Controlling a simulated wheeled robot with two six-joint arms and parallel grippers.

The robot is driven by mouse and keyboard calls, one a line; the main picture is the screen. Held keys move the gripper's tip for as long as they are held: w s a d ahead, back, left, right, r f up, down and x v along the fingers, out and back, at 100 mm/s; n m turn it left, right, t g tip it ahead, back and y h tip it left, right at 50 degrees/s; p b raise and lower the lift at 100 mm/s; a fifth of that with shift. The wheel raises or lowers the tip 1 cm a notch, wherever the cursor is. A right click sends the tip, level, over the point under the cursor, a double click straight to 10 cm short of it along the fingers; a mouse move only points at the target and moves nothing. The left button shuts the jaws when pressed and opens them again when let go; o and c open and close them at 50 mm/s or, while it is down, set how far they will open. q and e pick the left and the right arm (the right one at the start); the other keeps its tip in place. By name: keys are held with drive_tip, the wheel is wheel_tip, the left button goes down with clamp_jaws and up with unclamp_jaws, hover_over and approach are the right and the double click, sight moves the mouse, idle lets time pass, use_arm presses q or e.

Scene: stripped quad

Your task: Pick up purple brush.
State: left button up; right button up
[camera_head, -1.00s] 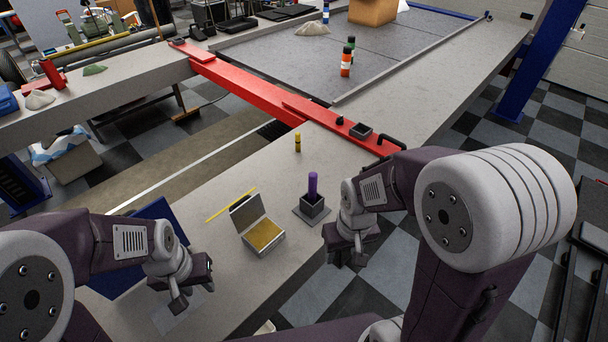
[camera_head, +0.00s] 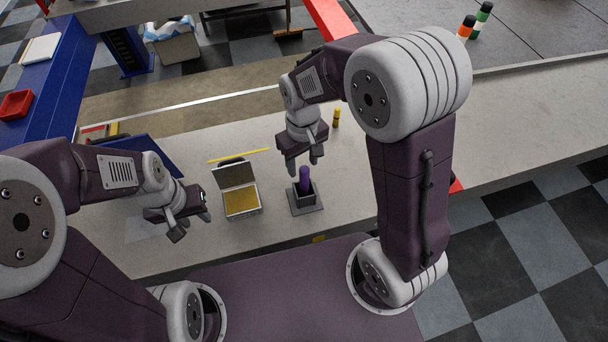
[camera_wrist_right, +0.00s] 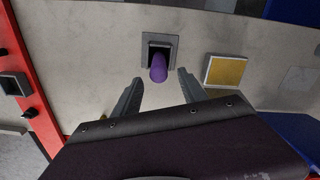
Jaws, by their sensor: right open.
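The purple brush (camera_head: 304,181) stands upright in a small dark square holder (camera_head: 306,201) on the grey bench. In the right wrist view the brush (camera_wrist_right: 158,68) points toward the camera, its lower end hidden in the holder (camera_wrist_right: 159,46). My right gripper (camera_head: 303,167) is open and empty, just behind and above the brush in the head view. In the wrist view its fingers (camera_wrist_right: 155,88) are apart, with the brush top ahead of the gap between them. My left gripper (camera_head: 187,229) hangs over the bench at the left, apart from the brush; its fingers appear spread.
An open box with a yellow pad (camera_head: 242,201) stands left of the holder. A yellow stick (camera_head: 239,156) lies behind it, and a small yellow object (camera_head: 336,118) stands behind my right gripper. A blue panel (camera_head: 137,152) is at the left. The bench front is mostly clear.

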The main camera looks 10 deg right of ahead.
sight(304, 172)
drive_tip(key=shift+s+a+f, duration=0.1)
drive_tip(key=shift+s+f, duration=0.25)
drive_tip(key=shift+f, duration=0.2)
drive_tip(key=shift+s+f, duration=0.35)
drive_tip(key=shift+f, duration=0.2)
drive_tip(key=shift+s+f, duration=0.1)
drive_tip(key=shift+f, duration=0.3)
drive_tip(key=f, duration=0.1)
drive_tip(key=f+p, duration=0.1)
drive_tip(key=f, duration=0.2)
drive_tip(key=shift+w+d+f, duration=0.15)
drive_tip(key=shift+w+d, duration=0.15)
drive_tip(key=shift+w, duration=0.1)
drive_tip(key=shift+f, duration=0.4)
drive_tip(key=shift+s, duration=0.1)
drive_tip(key=shift+c, duration=1)
use_arm(q)
drive_tip(key=shift+s+r, duration=0.25)
drive_tip(key=shift+r, duration=0.2)
drive_tip(key=shift+s+r, duration=0.2)
drive_tip(key=shift+r, duration=0.25)
use_arm(e)
clamp_jaws()
